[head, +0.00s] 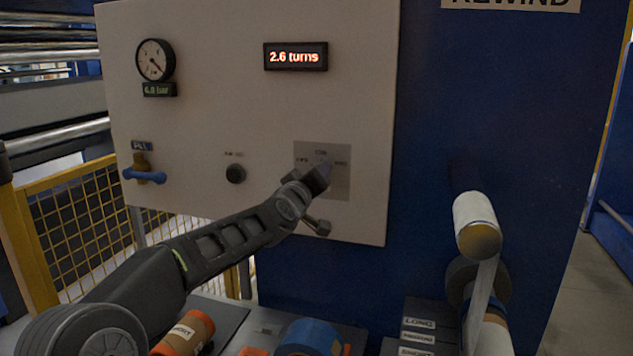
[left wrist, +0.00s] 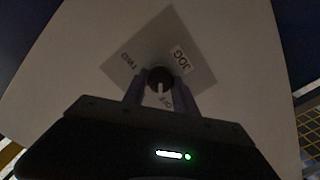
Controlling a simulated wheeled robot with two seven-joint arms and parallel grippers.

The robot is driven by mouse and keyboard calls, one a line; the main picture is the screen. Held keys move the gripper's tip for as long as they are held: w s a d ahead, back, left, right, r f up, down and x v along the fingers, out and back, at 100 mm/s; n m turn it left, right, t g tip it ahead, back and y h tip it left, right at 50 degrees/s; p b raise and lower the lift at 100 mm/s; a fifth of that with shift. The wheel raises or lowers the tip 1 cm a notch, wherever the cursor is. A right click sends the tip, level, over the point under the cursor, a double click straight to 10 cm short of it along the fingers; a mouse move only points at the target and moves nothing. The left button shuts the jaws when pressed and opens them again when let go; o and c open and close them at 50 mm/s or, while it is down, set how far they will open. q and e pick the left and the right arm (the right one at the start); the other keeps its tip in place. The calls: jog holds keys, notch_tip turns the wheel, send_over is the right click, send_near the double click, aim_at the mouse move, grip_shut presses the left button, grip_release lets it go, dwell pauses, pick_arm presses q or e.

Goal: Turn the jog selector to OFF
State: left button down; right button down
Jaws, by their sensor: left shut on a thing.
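The jog selector is a small dark round knob (left wrist: 160,76) with a pale pointer line. It sits on a grey square plate (head: 338,185) on the pale panel; the plate also shows in the left wrist view (left wrist: 196,48). In that view the pointer points down, roughly toward the OFF label, with JOG at upper right and another label at upper left. My left gripper (left wrist: 161,84) has one finger on each side of the knob and is shut on it. In the head view the gripper (head: 322,177) hides the knob. My right gripper is not in view.
The panel (head: 220,100) carries a gauge (head: 155,60), a "2.6 turns" display (head: 296,56), a blue-handled valve (head: 145,175) and a black knob (head: 235,173). A metal handle (head: 318,226) is just below the plate. A white roller (head: 474,215) stands at right; rolls lie below.

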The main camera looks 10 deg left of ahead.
pick_arm(q)
jog(key=shift+n, duration=0.7)
jog(key=c, duration=1)
grip_release()
jog(key=shift+s, duration=0.1)
jog(key=s+b, duration=0.2)
jog(key=s, duration=0.5)
jog(key=shift+s+a, duration=0.3)
